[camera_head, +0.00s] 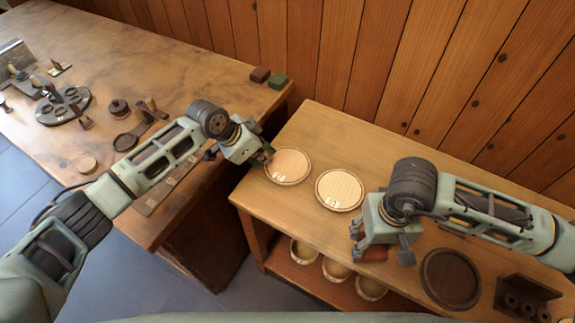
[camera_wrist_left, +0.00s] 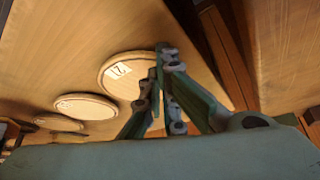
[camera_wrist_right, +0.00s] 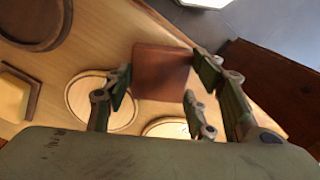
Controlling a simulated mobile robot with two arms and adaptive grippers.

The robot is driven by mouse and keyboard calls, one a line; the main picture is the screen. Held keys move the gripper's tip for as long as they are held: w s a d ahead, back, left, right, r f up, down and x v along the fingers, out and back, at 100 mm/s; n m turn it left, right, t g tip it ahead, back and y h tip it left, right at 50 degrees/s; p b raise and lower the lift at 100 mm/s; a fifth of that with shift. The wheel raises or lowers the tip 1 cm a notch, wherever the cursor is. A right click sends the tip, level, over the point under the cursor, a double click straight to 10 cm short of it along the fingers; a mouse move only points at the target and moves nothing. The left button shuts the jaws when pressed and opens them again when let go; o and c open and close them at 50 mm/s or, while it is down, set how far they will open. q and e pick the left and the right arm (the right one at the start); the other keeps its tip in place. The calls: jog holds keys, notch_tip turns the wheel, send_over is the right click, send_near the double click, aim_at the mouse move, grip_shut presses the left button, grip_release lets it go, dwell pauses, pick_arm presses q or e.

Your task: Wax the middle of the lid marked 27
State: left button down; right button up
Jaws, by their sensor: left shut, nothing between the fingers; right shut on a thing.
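The lid with a white label (camera_head: 290,164), pale and round, lies at the far left of the bench. In the left wrist view this lid (camera_wrist_left: 128,84) has a number that looks like 27, at a slant. My left gripper (camera_head: 267,152) is shut and empty at its edge; I cannot tell whether it touches. A second labelled lid (camera_head: 340,187) lies to the right, its number unclear. My right gripper (camera_head: 382,254) is shut on a reddish-brown block (camera_wrist_right: 162,74), held above the bench's front part. In the head view the gripper mostly hides the block (camera_head: 373,254).
A dark round tray (camera_head: 450,279) and a dark rack (camera_head: 528,297) are at the bench's right. Several pale bowls (camera_head: 336,269) sit on the shelf below. Brown (camera_head: 260,74) and green (camera_head: 278,81) blocks lie on the left table. A plank wall (camera_head: 400,60) stands behind.

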pick_arm(q)
jog(key=shift+f+b, duration=0.4)
jog(key=shift+f, duration=0.25)
pick_arm(e)
jog(key=shift+f, duration=0.35)
pick_arm(q)
jog(key=shift+r, duration=0.1)
pick_arm(e)
jog(key=shift+r, duration=0.1)
